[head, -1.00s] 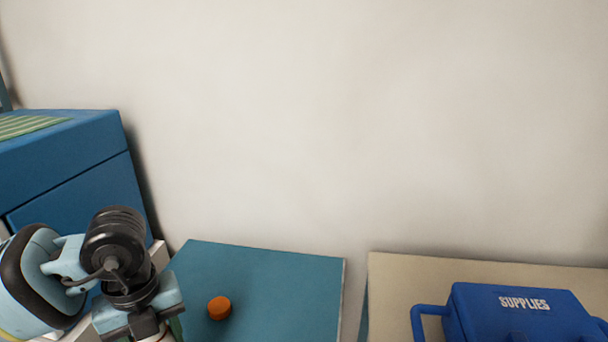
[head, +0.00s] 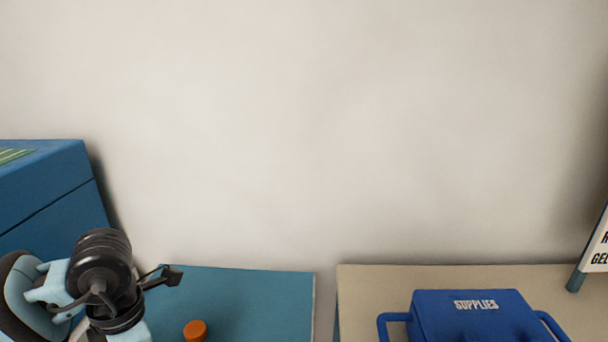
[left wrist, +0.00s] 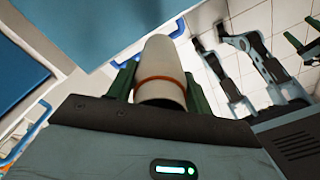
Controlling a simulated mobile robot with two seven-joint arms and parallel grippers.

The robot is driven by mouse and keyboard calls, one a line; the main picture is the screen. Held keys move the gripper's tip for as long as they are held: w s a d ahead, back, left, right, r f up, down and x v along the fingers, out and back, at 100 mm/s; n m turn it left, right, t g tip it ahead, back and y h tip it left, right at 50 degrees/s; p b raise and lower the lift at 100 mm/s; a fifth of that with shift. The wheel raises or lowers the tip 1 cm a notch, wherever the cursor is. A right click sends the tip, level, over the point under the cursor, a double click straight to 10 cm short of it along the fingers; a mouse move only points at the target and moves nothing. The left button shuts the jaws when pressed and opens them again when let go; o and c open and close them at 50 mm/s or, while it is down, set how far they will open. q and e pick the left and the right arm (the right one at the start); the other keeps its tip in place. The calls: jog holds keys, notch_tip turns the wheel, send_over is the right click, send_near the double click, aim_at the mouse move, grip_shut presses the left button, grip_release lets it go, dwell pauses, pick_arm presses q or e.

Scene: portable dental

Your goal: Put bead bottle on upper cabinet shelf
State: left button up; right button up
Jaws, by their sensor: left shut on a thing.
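In the left wrist view my left gripper (left wrist: 162,88) is shut on a pale cylinder with an orange band, which I take for the bead bottle (left wrist: 160,65). The bottle lies between the green fingers and points away from the wrist. In the head view my left arm is at the lower left; its fingers and the bottle are not clearly visible there. I cannot make out an upper cabinet shelf in either view.
A blue box (head: 50,205) stands at the left. An orange round object (head: 195,331) is on a teal surface (head: 265,300). A blue supplies case (head: 470,315) sits on a beige surface (head: 365,290). A sign (head: 597,250) is at the right edge. The wall behind is bare.

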pick_arm(q)
jog(key=r+m+p, duration=0.1)
jog(key=m, duration=0.3)
jog(key=d+r+m, duration=0.1)
jog(key=m, duration=0.3)
jog(key=r+m+p, duration=0.1)
jog(key=m, duration=0.4)
jog(key=shift+s+d+r+p, duration=0.2)
jog(key=shift+d+r+p, duration=0.1)
jog(key=shift+d, duration=0.1)
jog(key=m, duration=0.2)
jog(key=r+m, duration=0.1)
jog(key=shift+s+d+p, duration=0.1)
jog(key=shift+d+p, duration=0.15)
jog(key=shift+p, duration=0.05)
jog(key=r+m, duration=0.1)
jog(key=m, duration=0.2)
jog(key=d+r+m+p, duration=0.1)
jog(key=m, duration=0.3)
jog(key=m+p, duration=0.1)
jog(key=m, duration=0.3)
jog(key=shift+s+d+r, duration=0.25)
jog(key=shift+s+r, duration=0.05)
jog(key=shift+r, duration=0.1)
pick_arm(e)
jog(key=w+r+t, duration=0.1)
jog(key=w+r, duration=0.3)
jog(key=r, duration=0.3)
jog(key=shift+w+d, duration=0.15)
jog(key=shift+d, duration=0.15)
